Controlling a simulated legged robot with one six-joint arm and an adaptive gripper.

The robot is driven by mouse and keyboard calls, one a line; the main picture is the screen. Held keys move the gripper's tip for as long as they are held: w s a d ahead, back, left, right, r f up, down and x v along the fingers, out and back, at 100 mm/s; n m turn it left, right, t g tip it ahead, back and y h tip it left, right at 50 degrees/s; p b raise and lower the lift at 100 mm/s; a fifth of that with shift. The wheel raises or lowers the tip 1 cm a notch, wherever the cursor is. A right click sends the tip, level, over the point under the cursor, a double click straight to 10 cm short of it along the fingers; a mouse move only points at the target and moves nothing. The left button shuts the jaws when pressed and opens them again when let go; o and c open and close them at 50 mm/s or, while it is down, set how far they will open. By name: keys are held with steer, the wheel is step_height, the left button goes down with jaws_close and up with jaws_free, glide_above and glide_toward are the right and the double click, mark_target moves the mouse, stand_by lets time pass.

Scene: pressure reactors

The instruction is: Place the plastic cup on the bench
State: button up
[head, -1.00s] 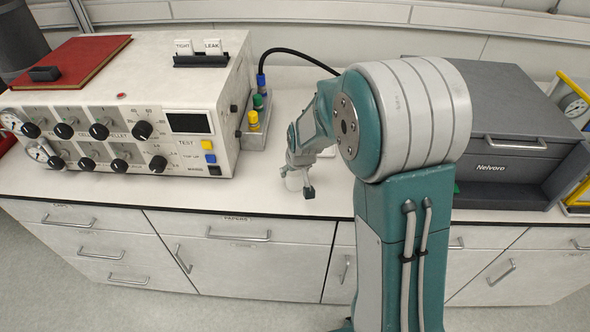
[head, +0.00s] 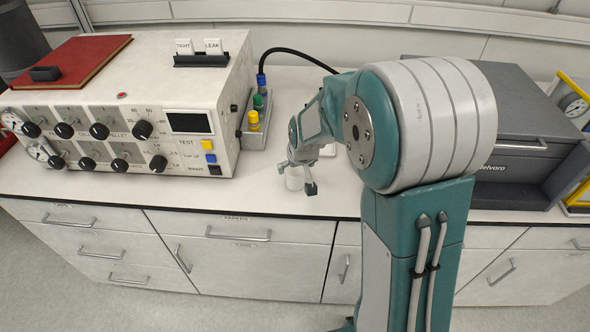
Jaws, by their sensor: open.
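The plastic cup (head: 294,180) is a small whitish cup near the front of the white bench (head: 185,198), right of the control box. It looks upright and appears to rest on the bench top. My gripper (head: 301,181) is at the cup, with one dark finger (head: 311,188) showing on its right side. My gripper is open. The other finger and part of the cup are hidden by the gripper and wrist, so I cannot tell whether the finger touches the cup.
A control box (head: 120,110) with knobs and a red book (head: 75,58) on top stands at left. A small rack with coloured caps (head: 254,120) stands beside it. A grey Nelvoro case (head: 515,150) is at right, partly behind my arm. Bench between them is mostly clear.

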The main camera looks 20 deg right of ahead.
steer(key=v, duration=0.9)
steer(key=s+r+t, duration=0.1)
steer(key=s+r, duration=0.3)
steer(key=s, duration=0.8)
steer(key=s+r, duration=0.5)
steer(key=s, duration=0.6)
steer(key=w+f+g, duration=0.1)
steer(key=w+f, duration=0.4)
steer(key=w, duration=0.7)
steer(key=w+f, duration=0.4)
steer(key=w, duration=0.7)
steer(key=x, duration=1.1)
steer(key=shift+w+f, duration=0.15)
steer(key=shift+f, duration=0.2)
